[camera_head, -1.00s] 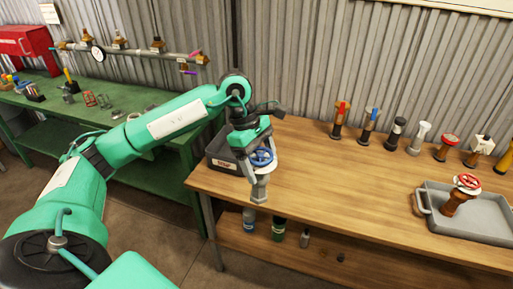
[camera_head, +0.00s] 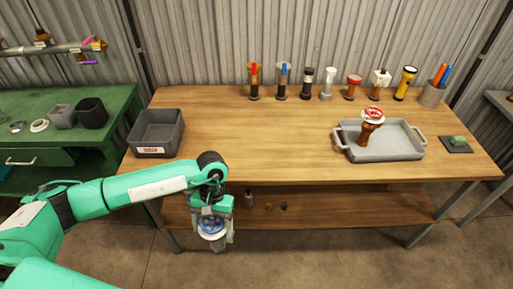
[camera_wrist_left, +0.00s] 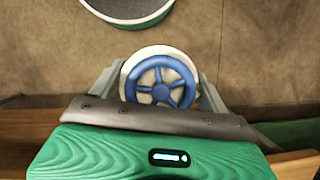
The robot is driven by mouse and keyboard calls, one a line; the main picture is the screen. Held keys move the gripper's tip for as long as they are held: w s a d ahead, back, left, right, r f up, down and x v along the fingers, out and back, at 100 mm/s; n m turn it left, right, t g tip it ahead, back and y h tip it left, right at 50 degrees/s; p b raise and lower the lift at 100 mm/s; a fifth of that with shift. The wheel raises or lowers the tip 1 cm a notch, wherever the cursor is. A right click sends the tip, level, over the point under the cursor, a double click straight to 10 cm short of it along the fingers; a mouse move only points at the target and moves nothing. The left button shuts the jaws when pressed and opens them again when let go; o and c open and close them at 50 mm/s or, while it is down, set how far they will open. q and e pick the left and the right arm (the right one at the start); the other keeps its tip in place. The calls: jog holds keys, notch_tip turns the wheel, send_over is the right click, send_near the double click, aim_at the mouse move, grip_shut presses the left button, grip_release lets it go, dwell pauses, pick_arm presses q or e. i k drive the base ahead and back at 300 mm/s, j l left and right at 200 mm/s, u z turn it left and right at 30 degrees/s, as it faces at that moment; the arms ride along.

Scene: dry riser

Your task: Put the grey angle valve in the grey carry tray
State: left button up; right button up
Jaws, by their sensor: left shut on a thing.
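My left gripper (camera_head: 214,236) is shut on the grey angle valve (camera_head: 219,244), which has a blue handwheel. It holds the valve in front of the wooden table's front edge, left of centre. In the left wrist view the blue handwheel (camera_wrist_left: 160,84) sits between the two fingers, and the valve's body is hidden beneath it. The grey carry tray (camera_head: 393,153) with two side handles stands on the table at the right, away from the gripper. A brown valve with a red handwheel (camera_head: 371,122) stands in the tray's left part. My right gripper is not in view.
A dark grey bin (camera_head: 156,134) stands at the table's left end. Several valves and a yellow torch (camera_head: 405,83) line the back edge. A cup with pens (camera_head: 433,94) stands at the back right. The table's middle (camera_head: 260,145) is clear. A lower shelf (camera_head: 330,207) lies below.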

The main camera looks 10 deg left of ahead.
aim_at(393, 140)
jog(key=i+l+u, duration=0.15)
jog(key=l, duration=1)
jog(key=i+l+u, duration=0.15)
jog(key=l, duration=1)
jog(key=l+u, duration=0.2)
jog(key=l, duration=0.95)
jog(key=i, duration=0.05)
